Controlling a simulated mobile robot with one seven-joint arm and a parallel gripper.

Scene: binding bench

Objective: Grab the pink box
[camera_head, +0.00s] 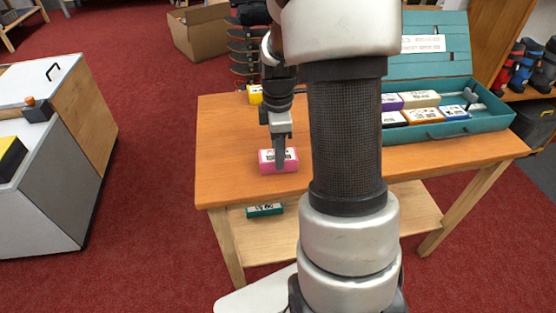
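The pink box (291,160) lies near the front left of the orange-brown bench top (225,140). It has a white label with dark marks on its upper side. My gripper (280,162) points down right at the box, and a finger overlaps the middle of it in the picture. Only one finger shows clearly, seen edge-on. I cannot tell whether the fingers are open or shut, or whether they touch the box.
A teal open case (490,122) with several boxes stands on the bench's right. A yellow box (255,94) is at the back left. A green box (265,210) lies on the lower shelf (270,240). My arm hides the bench's middle. The bench's front left is clear.

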